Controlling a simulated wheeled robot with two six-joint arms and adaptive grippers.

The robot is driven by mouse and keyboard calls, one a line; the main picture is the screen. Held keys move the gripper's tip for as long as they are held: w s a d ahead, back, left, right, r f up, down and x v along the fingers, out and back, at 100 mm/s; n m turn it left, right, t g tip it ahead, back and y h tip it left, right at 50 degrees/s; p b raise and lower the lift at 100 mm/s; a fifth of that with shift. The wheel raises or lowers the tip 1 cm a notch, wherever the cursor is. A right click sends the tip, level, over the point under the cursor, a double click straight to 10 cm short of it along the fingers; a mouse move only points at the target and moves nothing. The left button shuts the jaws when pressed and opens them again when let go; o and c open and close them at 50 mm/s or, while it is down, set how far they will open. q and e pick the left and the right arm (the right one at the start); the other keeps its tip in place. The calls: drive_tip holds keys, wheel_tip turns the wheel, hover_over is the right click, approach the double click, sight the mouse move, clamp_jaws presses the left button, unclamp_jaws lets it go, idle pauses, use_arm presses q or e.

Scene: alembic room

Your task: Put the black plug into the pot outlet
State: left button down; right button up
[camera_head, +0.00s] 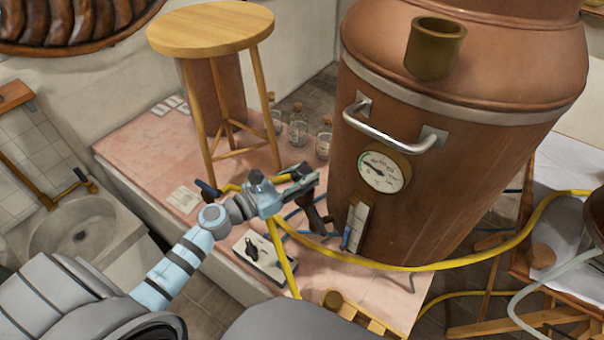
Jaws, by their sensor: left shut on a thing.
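The copper pot (460,130) stands at right centre, with a handle, a round gauge and an open brass cup-like outlet (436,50) on its upper side. My left gripper (303,185) is at the lower left of the pot, shut on a dark thing. The dark fingers and what they hold blend together, so I cannot tell whether it is the black plug. A small black object (252,248) lies on a white tray below my left wrist. My right gripper is not in view.
A wooden stool (211,30) stands behind the gripper, with glass bottles (299,130) beside it on the pink slab (145,151). Yellow hose (400,268) crosses in front of the pot and passes near the gripper. A basin (80,230) is at left.

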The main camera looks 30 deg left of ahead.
use_arm(q)
drive_tip(key=shift+f+b, duration=1.05)
drive_tip(key=shift+b, duration=0.1)
idle(2.3)
drive_tip(key=c, duration=1.2)
unclamp_jaws()
drive_tip(key=shift+o, duration=0.2)
drive_tip(key=shift+s, duration=0.1)
